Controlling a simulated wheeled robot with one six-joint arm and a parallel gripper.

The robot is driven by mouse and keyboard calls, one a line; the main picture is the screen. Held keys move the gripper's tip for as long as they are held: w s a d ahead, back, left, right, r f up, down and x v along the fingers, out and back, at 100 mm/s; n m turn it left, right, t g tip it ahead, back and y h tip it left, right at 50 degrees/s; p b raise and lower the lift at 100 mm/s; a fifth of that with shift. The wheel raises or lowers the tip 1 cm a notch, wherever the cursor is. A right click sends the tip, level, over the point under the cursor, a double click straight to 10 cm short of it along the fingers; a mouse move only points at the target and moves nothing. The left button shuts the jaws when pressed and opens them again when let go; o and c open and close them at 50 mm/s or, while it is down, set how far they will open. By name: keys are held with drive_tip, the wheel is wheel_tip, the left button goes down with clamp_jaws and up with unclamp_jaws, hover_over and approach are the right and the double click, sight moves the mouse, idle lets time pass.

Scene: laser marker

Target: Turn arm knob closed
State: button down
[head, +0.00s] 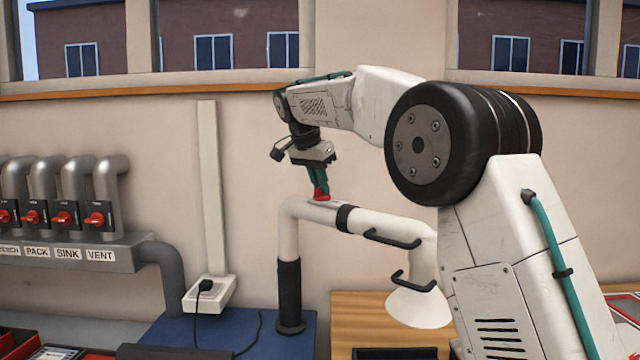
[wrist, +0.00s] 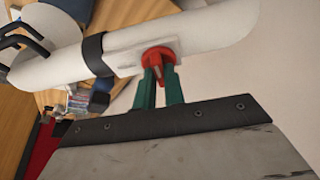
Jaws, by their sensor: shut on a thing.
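The arm knob is a small red knob (head: 321,193) on top of the white extraction arm (head: 385,222), near its upper left bend. In the wrist view the red knob (wrist: 158,57) sits on the white tube (wrist: 215,32), to the right of a black band. My gripper (head: 319,187) reaches down to the knob from above. Its green fingers stand on either side of the knob in the wrist view (wrist: 159,72) and are shut on it. The fingers hide part of the knob, and I cannot tell how far it is turned.
The extraction arm has black handles (head: 392,238) and a white hood (head: 418,306) over a wooden bench (head: 370,310). At left, several grey pipes with red valve handles (head: 62,218) stand above labels. A socket box (head: 209,293) with a plugged cable is on the wall.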

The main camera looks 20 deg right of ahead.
drive_tip(key=c, duration=1.5)
unclamp_jaws()
drive_tip(key=shift+a, duration=0.1)
drive_tip(key=v, duration=0.7)
drive_tip(key=shift+s+a+r, duration=0.15)
drive_tip(key=shift+r, duration=0.2)
